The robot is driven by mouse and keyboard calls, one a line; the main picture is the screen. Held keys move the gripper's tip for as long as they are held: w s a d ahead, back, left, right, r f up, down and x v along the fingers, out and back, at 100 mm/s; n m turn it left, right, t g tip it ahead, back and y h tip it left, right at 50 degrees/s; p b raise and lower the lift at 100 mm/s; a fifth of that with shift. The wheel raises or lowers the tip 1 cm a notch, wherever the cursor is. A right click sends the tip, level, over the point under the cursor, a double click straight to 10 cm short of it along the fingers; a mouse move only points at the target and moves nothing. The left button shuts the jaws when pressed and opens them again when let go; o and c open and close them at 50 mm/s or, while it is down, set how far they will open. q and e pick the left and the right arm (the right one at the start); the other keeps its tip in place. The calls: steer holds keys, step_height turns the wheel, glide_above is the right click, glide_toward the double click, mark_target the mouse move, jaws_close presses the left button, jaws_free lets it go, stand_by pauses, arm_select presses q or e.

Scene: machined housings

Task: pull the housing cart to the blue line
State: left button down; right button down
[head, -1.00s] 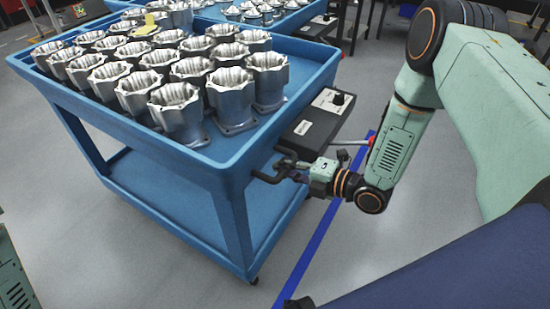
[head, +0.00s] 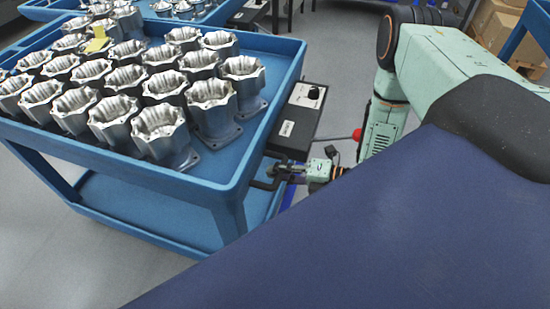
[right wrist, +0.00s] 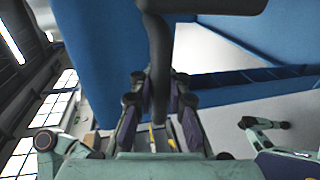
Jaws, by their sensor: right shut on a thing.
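The blue housing cart (head: 225,178) stands at the left in the head view, with rows of silver machined housings (head: 160,130) on its top tray. A dark bar handle (head: 262,184) sticks out at its near right corner. My right gripper (head: 283,170) is shut on this handle. In the right wrist view the fingers (right wrist: 160,88) sit on either side of the dark handle bar (right wrist: 160,55). A short piece of the blue line (head: 289,194) shows on the floor beside the handle; my blue body hides the rest. My left gripper is not in view.
A black box with a knob (head: 296,120) sits at the cart's right side, with a red-ended lever (head: 357,134) close to my right arm. Another blue cart (head: 228,10) with housings stands behind. Cardboard boxes (head: 497,25) are at the back right.

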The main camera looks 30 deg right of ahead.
steer(key=shift+w+d+r, duration=0.1)
steer(key=shift+r, duration=0.05)
steer(key=c, duration=1.5)
jaws_free()
steer(key=shift+s+d, duration=0.1)
steer(key=shift+s, duration=0.1)
steer(key=shift+o, duration=0.9)
steer(key=v, duration=1.1)
steer(key=shift+s+d, duration=0.2)
steer(key=shift+s, duration=0.15)
